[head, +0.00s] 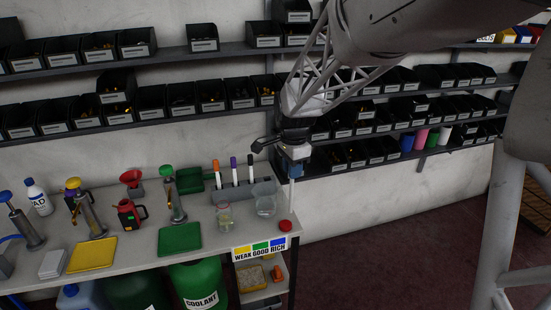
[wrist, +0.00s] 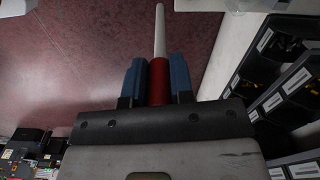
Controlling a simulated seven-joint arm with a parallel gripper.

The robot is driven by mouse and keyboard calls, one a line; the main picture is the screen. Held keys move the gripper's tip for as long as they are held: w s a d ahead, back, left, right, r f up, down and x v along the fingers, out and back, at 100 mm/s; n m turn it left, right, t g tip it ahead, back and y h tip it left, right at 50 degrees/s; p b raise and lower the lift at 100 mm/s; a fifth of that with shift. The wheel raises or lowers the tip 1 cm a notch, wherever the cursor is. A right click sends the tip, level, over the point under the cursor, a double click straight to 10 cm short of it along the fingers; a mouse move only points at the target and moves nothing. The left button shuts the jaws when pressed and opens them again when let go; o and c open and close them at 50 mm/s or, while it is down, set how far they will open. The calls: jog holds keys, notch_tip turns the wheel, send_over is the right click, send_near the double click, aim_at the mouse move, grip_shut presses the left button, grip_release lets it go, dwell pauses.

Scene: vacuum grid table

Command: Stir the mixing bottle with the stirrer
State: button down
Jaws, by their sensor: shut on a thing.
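My gripper (head: 294,168) is shut on the stirrer, a white rod with a red handle. In the wrist view the red handle (wrist: 159,82) sits between the two blue fingers, and the white rod (wrist: 160,32) points away from them. In the head view the white rod (head: 291,195) hangs roughly upright above the right end of the bench. A small clear jar (head: 224,215) and a wider clear container (head: 266,207) stand on the bench to the left of the rod. I cannot tell for sure which is the mixing bottle. The rod appears outside both.
A red lid (head: 285,226) lies near the bench's right edge. Behind the containers a grey rack (head: 236,191) holds several upright markers. A green mat (head: 180,239), a yellow mat (head: 92,255) and pump dispensers are further left. Shelves of black bins (head: 210,100) line the wall.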

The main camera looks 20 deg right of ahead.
dwell(0.4)
jog(key=w+a+r, duration=0.2)
jog(key=w+a, duration=0.5)
jog(key=a, duration=0.3)
jog(key=w+a+r, duration=0.2)
jog(key=w+a, duration=0.5)
jog(key=a, duration=0.2)
jog(key=shift+a, duration=0.4)
jog(key=shift+f, duration=0.15)
notch_tip(320, 180, down, 18)
jog(key=shift+r, duration=0.25)
dwell(1.9)
dwell(0.3)
jog(key=shift+s, duration=0.15)
